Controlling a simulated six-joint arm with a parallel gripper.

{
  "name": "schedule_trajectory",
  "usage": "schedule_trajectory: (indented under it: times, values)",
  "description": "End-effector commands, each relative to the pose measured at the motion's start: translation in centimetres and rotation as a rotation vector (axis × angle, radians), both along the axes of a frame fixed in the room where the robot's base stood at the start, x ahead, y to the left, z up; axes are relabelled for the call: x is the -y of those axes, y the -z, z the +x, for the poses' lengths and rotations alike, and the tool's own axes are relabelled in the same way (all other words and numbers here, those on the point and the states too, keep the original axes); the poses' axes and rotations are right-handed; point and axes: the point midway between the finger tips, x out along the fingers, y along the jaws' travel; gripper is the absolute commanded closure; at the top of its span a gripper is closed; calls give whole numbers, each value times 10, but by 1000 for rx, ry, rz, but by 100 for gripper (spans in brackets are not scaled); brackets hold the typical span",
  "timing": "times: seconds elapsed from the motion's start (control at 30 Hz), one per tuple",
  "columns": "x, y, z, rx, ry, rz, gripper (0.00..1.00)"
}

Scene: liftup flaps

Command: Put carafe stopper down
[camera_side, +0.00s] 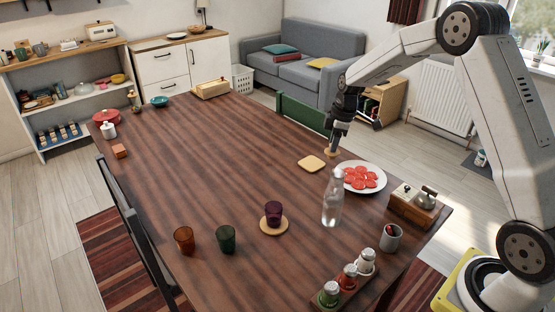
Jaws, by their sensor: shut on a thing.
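The clear glass carafe (332,205) stands upright on the dark wooden table, in front of the white plate. My gripper (334,146) points down at the far right part of the table, beyond the carafe and apart from it. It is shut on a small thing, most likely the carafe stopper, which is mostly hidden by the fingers. A small round tan piece (331,152) shows just below the fingertips. I cannot tell whether the held thing touches it.
A white plate of red slices (361,177) lies close to the right of my gripper. A square tan board (311,163) lies to its left. A green chair back (303,114) rises behind. A purple glass (273,213) stands on a coaster. The table's middle is clear.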

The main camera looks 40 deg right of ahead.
Motion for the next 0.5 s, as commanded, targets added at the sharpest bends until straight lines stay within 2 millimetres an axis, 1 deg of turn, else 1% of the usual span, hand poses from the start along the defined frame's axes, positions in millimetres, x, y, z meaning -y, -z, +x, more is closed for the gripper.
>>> schedule_trajectory:
  times: [0.03,0.2,0.5]
  values:
    - [1,9,7,-3,0,1,100]
    - [6,35,27,-2,2,1,100]
    - [11,84,56,-2,4,0,100]
